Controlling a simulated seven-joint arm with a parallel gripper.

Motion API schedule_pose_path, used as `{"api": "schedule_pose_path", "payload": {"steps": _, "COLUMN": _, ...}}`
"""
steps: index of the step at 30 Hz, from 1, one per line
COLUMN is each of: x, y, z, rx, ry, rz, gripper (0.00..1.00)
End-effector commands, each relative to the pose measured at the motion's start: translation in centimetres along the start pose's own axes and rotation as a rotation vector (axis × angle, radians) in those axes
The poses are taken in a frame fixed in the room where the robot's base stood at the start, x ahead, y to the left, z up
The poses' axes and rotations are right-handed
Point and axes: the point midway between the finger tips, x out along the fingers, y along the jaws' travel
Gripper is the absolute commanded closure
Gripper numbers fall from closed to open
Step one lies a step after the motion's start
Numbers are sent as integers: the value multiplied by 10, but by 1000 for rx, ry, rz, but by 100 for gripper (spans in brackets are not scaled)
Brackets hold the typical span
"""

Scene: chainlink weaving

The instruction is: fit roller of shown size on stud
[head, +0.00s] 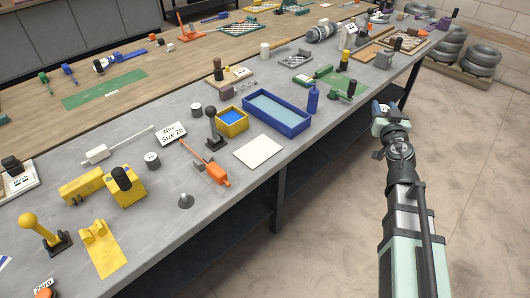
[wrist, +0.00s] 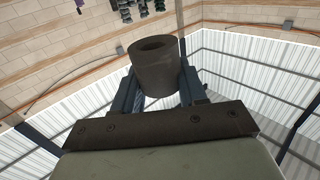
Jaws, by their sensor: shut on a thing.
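My gripper (head: 381,108) is at the right in the head view, out past the bench's front edge. In the wrist view my gripper (wrist: 158,84) is shut on a dark grey hollow roller (wrist: 153,64), its bore showing at the top. Two more grey rollers, one with a marked top (head: 152,160) and one farther back (head: 196,110), stand on the bench.
An orange tool (head: 217,173), a black-knobbed lever (head: 213,130), a yellow bin (head: 232,122), a blue tray (head: 276,112) and a white sheet (head: 258,152) lie around the stud's right and rear. Yellow fixtures (head: 100,248) stand to the left. Bench surface near the stud is clear.

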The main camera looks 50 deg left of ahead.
Motion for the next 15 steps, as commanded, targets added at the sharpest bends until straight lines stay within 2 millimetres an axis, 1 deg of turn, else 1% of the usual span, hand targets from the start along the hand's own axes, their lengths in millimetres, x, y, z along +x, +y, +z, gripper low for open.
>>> {"api": "schedule_pose_path", "payload": {"steps": 1, "x": 2, "y": -22, "z": 2, "rx": 1, "ry": -1, "rz": -28, "gripper": 89}}
{"api": "schedule_pose_path", "payload": {"steps": 5, "x": 4, "y": -69, "z": 7, "rx": 1, "ry": -1, "rz": -91, "gripper": 89}}
{"api": "schedule_pose_path", "payload": {"steps": 6, "x": 4, "y": -84, "z": 9, "rx": 1, "ry": -1, "rz": -112, "gripper": 89}}
{"api": "schedule_pose_path", "payload": {"steps": 8, "x": 3, "y": -107, "z": 11, "rx": 1, "ry": -1, "rz": -141, "gripper": 89}}
{"api": "schedule_pose_path", "payload": {"steps": 15, "x": -6, "y": -195, "z": 19, "rx": 1, "ry": -1, "rz": -261, "gripper": 89}}
